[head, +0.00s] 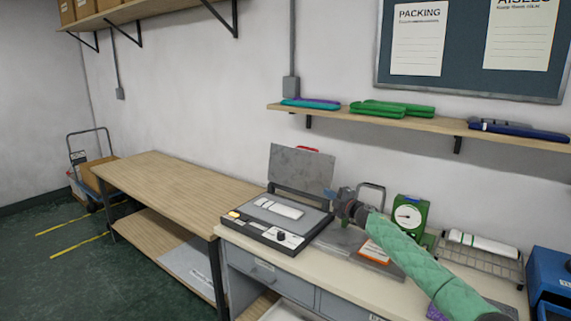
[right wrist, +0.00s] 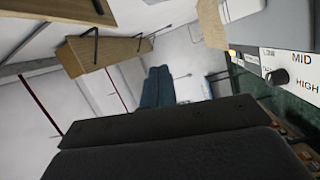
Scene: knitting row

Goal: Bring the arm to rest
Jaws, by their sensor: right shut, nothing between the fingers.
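My right arm (head: 408,255), in a green quilted sleeve, reaches in from the lower right over the workbench in the head view. Its gripper (head: 331,194) is raised beside the open lid of a dark machine, apart from the bench top. In the right wrist view the two blue fingers (right wrist: 158,86) lie together, shut with nothing between them. My left gripper is not in view.
The machine (head: 265,222) has a white piece on its bed; its knob (right wrist: 278,77) shows at the wrist view's right. A green dial scale (head: 409,215), a wire rack (head: 480,256) and a blue bin (head: 551,275) stand rightward. The wooden table (head: 180,190) is bare.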

